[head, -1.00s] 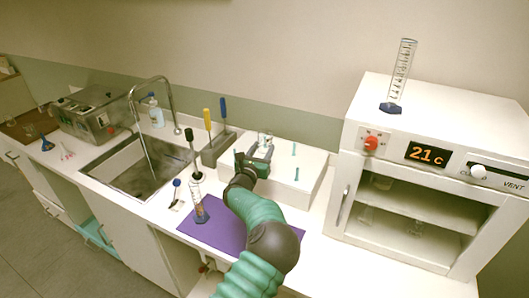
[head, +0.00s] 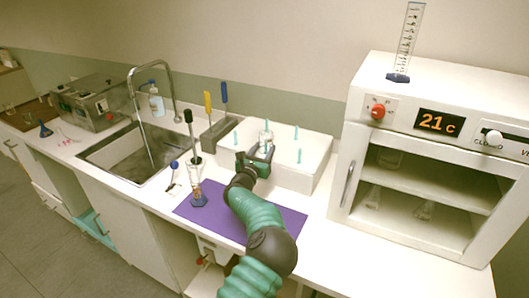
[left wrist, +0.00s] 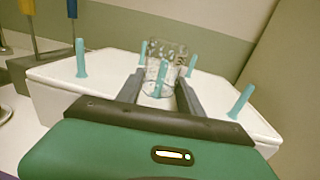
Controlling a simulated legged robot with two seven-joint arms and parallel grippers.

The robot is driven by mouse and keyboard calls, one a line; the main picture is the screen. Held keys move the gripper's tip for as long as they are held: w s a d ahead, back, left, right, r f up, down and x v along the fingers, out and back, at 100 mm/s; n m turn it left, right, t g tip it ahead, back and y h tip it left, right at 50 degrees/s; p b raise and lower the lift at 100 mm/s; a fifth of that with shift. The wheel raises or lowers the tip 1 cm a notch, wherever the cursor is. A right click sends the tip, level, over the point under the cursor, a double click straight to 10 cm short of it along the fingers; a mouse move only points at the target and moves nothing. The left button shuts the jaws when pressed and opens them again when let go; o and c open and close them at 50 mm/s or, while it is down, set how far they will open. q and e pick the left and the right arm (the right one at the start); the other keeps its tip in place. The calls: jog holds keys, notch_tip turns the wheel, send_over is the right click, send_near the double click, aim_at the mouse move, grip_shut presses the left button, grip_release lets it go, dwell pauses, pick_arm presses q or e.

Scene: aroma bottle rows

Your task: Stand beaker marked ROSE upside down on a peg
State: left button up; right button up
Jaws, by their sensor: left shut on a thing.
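My left gripper (head: 258,158) is shut on a clear glass beaker (head: 266,138), held over the white peg rack (head: 316,165). The beaker also shows between the finger ends in the left wrist view (left wrist: 178,58). Its marking is not readable, and I cannot tell which way up it is. The rack carries several teal pegs, such as one at the right (head: 299,156) and one at the back (head: 296,132). In the left wrist view a teal peg (left wrist: 162,76) overlaps the beaker; I cannot tell whether it is inside. My right gripper is not in view.
A white oven (head: 365,160) stands close on the right. Tools in a grey holder (head: 218,132) and the sink (head: 125,165) are left.

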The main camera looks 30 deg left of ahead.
pick_arm(q)
jog(key=shift+f, duration=0.35)
jog(key=o, duration=1.4)
jog(key=shift+o, duration=0.2)
jog(key=s+d+b, duration=0.1)
jog(key=s+d, duration=0.1)
jog(key=s, duration=1.4)
jog(key=shift+s+d, duration=0.2)
jog(key=shift+s, duration=0.15)
jog(key=shift+f, duration=0.2)
